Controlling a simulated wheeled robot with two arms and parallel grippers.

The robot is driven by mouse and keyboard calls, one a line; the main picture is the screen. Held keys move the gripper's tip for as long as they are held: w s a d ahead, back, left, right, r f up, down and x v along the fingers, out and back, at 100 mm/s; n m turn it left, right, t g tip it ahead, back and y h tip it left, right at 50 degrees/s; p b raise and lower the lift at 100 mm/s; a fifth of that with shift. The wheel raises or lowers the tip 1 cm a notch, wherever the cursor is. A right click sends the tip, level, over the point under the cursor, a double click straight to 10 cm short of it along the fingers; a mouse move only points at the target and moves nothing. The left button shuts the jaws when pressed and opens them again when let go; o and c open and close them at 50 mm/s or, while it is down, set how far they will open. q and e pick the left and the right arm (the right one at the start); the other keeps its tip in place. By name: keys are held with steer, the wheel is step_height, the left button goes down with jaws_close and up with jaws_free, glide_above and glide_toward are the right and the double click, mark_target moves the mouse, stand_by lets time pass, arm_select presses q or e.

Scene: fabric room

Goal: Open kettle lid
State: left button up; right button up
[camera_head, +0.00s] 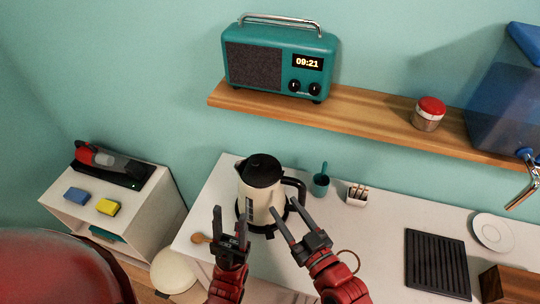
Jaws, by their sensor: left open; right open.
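The cream kettle (256,205) with a black lid (259,170) stands upright on a black base on the white counter. The lid looks closed. Its black handle (299,188) points right. My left gripper (231,213) is open and empty, in front of the kettle's lower left in the picture. My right gripper (285,212) is open and empty, with its fingers in front of the kettle's lower right, below the handle. I cannot tell from this view whether either one touches the kettle. The grippers hide part of the kettle's lower body and base.
A wooden spoon (200,238) lies left of the kettle. A teal cup (320,186), a small white holder (356,194), a black rack (437,264) and a white plate (493,232) are to the right. A wooden shelf (375,119) with a teal radio (279,62) hangs above.

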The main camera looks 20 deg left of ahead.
mark_target(256, 164)
steer(key=b+x, duration=0.1)
steer(key=x, duration=1.5)
steer(key=shift+w, duration=0.15)
steer(key=shift+w+a, duration=0.25)
jaws_close()
steer(key=shift+f, duration=0.1)
stand_by(0.6)
